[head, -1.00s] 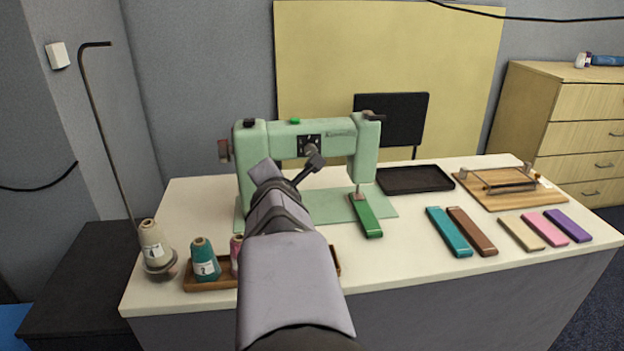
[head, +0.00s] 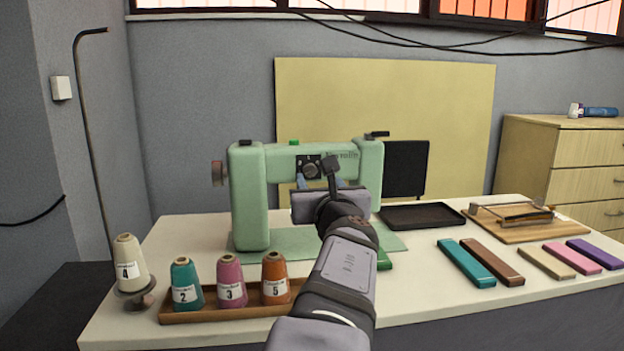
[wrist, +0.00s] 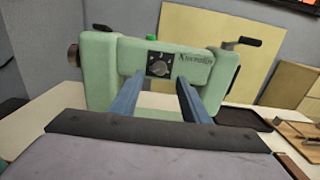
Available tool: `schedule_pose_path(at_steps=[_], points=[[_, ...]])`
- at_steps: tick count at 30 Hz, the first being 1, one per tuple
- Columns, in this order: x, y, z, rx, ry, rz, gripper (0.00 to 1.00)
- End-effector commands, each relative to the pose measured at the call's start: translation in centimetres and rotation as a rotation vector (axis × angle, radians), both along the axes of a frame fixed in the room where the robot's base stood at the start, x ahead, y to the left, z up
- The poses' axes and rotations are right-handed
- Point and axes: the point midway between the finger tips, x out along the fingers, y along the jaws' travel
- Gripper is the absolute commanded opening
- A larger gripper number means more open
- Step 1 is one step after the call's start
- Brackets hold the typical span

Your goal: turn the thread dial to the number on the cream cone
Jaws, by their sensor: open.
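The cream cone (head: 130,262) stands on a round holder at the table's left end, with a label reading 4. The pale green sewing machine (head: 250,195) stands mid-table. Its thread dial (head: 309,167) is a grey knob on a black square plate, and it shows more closely in the wrist view (wrist: 159,66). White marks surround the knob, too small to read, so I cannot tell its setting. My gripper (wrist: 160,82) is open and empty, pointing at the machine's front. Its blue fingers appear either side of and below the dial, apparently short of it.
A wooden tray (head: 215,311) holds teal, pink and orange cones labelled 2, 3 and 5. A green bar (head: 384,261) lies partly hidden behind my arm. Several coloured bars lie at right, near a black tray (head: 415,216) and a wooden board (head: 510,229).

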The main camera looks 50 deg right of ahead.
Motion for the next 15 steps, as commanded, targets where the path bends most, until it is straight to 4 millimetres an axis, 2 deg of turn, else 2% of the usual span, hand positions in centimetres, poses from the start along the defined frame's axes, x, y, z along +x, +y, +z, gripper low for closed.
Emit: schedule_pose_path(at_steps=[5,15], points=[[0.9,-0.8,-0.1,0.004,-0.001,0.001,0.42],[3.8,-3.7,-0.1,0.005,-0.002,0.0,0.42]])
